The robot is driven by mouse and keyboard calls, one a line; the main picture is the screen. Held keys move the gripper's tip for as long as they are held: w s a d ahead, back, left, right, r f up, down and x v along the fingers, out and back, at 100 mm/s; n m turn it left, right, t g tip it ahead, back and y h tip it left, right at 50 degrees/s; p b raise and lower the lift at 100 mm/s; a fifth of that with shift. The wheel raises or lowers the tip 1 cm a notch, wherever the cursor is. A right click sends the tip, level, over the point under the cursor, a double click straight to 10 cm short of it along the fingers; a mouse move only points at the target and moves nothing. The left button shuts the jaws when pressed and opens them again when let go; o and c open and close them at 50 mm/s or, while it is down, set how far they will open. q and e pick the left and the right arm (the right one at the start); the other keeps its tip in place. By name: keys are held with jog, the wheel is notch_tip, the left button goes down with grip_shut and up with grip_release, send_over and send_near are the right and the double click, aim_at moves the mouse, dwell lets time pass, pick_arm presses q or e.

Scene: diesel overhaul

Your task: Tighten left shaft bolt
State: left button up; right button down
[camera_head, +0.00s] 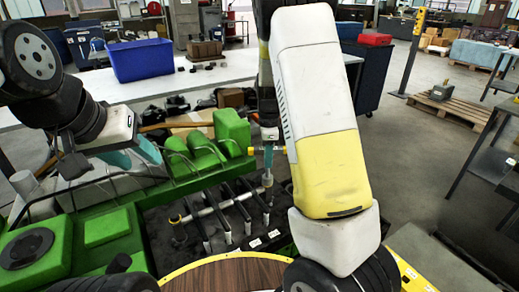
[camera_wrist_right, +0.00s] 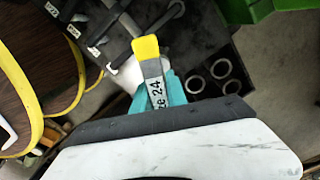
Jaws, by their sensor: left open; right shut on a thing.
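My right gripper (camera_head: 268,165) is shut on a wrench (camera_head: 252,150) with a yellow end, above the back of the dark tool rack. In the right wrist view the wrench (camera_wrist_right: 152,75) sits between the teal fingers (camera_wrist_right: 158,95), with a label ending in "24". My left gripper (camera_head: 140,162) is open and appears empty, over the left part of the green engine (camera_head: 105,232). I cannot pick out the left shaft bolt; my arms and the engine parts cover much of that area.
A round wooden top with a yellow rim (camera_head: 225,274) stands in front. A blue bin (camera_head: 140,60) is on the white table behind. Open floor lies at right.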

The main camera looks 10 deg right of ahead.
jog(key=m, duration=0.7)
jog(key=shift+m, duration=0.4)
jog(key=m, duration=0.3)
jog(key=shift+m, duration=0.4)
jog(key=m, duration=0.4)
jog(key=shift+m, duration=0.3)
